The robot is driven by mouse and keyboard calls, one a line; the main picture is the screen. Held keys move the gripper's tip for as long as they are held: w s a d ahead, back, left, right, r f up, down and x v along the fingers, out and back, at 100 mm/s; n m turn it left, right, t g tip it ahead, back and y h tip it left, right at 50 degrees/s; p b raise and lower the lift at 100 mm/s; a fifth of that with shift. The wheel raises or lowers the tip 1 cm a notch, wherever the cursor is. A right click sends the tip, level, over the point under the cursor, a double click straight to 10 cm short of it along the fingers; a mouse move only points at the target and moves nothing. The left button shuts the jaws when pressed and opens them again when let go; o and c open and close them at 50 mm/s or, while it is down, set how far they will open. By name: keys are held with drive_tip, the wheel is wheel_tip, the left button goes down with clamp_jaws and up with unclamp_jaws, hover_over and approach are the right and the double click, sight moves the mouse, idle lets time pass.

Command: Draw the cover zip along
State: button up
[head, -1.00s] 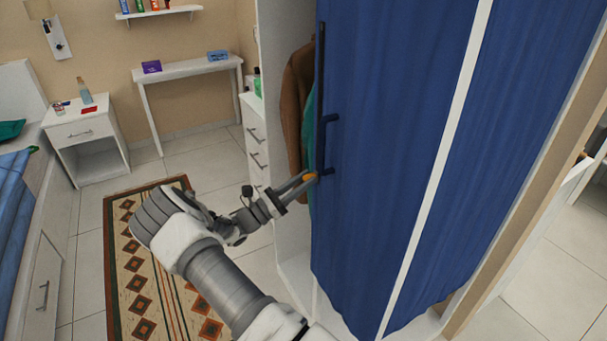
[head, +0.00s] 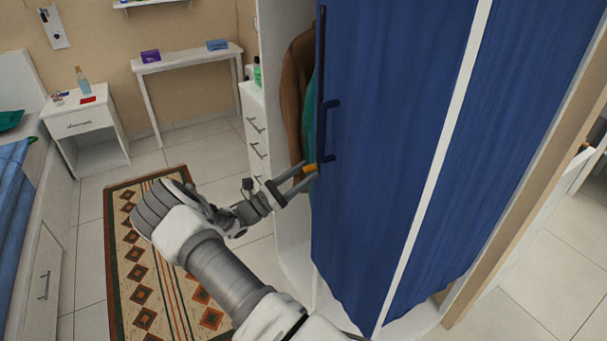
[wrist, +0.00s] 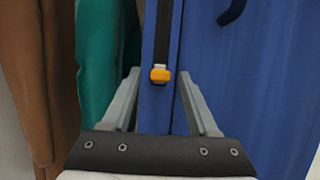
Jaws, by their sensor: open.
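The blue wardrobe cover (head: 390,150) hangs over the wardrobe front, with a dark zip strip (head: 321,60) down its left edge. An orange zip pull (head: 311,168) sits near the lower end of that strip. A dark handle (head: 330,130) is fixed on the cover just right of it. My gripper (head: 300,183) is open at the pull. In the wrist view the orange pull (wrist: 160,75) lies between the spread fingers of my gripper (wrist: 159,85), with visible gaps on both sides. The strip (wrist: 163,35) runs up from it. Contact does not show.
Brown and teal clothes (head: 296,85) hang in the gap left of the cover. White drawers (head: 255,130) stand behind. A bedside table (head: 85,130), a shelf table (head: 185,62) and a patterned rug (head: 150,260) are at left.

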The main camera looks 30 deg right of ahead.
drive_tip(key=shift+a, duration=0.1)
drive_tip(key=s+v, duration=0.1)
drive_tip(key=v, duration=1.6)
drive_tip(key=shift+w+b, duration=0.45)
drive_tip(key=shift+w, duration=0.1)
drive_tip(key=shift+a+f, duration=0.1)
drive_tip(key=s+d+r+m+g+y+p, duration=0.35)
drive_tip(key=s+r+m+y, duration=0.6)
drive_tip(key=r+y, duration=0.4)
drive_tip(key=s+a+r+m+t+y+p, duration=0.2)
drive_tip(key=s+a+r+m+t+y, duration=0.2)
drive_tip(key=s+r, duration=0.5)
drive_tip(key=s+a+r+m+t+y+p, duration=0.2)
drive_tip(key=s+a+r+m+t+y, duration=0.2)
drive_tip(key=s+a+r, duration=0.4)
drive_tip(key=shift+s+r+t+y+p, duration=0.45)
drive_tip(key=shift+s+r+t, duration=0.4)
drive_tip(key=shift+s+t, duration=0.3)
